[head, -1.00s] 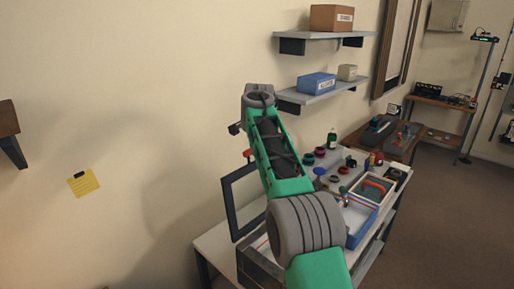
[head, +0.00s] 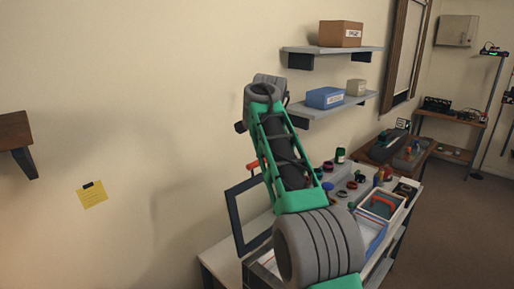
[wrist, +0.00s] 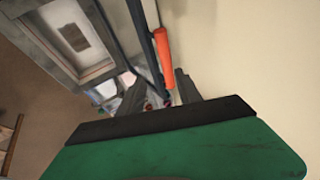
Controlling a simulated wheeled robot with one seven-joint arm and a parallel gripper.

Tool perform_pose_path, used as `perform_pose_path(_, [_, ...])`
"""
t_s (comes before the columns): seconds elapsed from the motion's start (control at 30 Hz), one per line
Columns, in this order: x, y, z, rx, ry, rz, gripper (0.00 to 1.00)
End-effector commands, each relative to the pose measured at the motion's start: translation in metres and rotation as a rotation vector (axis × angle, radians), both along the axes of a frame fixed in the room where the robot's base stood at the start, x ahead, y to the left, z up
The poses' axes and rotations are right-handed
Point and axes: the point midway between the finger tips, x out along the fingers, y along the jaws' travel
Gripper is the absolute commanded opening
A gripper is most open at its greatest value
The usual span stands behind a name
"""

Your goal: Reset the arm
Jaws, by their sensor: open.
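My green arm with its grey joints rises across the middle of the head view, in front of the workbench (head: 222,262). In the head view the gripper itself cannot be made out. An orange bar (wrist: 163,58) on a dark frame lies just beyond the fingers in the wrist view. I cannot tell whether they touch.
The bench holds a dark upright frame (head: 233,218), several small coloured lens parts and a blue-and-white tray (head: 374,236). Two wall shelves (head: 345,104) with boxes hang behind my arm. A yellow note (head: 92,195) is on the bare wall at left. Open floor lies at right.

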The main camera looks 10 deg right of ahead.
Motion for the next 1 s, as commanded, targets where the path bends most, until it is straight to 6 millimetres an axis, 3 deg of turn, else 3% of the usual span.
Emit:
perform_pose_path(0.17, [-0.036, -0.003, -0.004, -0.073, 0.033, 0.106, 0.41])
perform_pose_path(0.37, [-0.114, -0.003, -0.032, -0.196, 0.096, 0.327, 0.41])
perform_pose_path(0.57, [-0.203, 0.005, -0.089, -0.288, 0.150, 0.558, 0.41])
perform_pose_path(0.8, [-0.314, 0.023, -0.187, -0.360, 0.193, 0.831, 0.41])
perform_pose_path(0.9, [-0.345, 0.030, -0.220, -0.373, 0.200, 0.909, 0.41])
perform_pose_path(1.0, [-0.360, 0.034, -0.237, -0.379, 0.204, 0.949, 0.41])
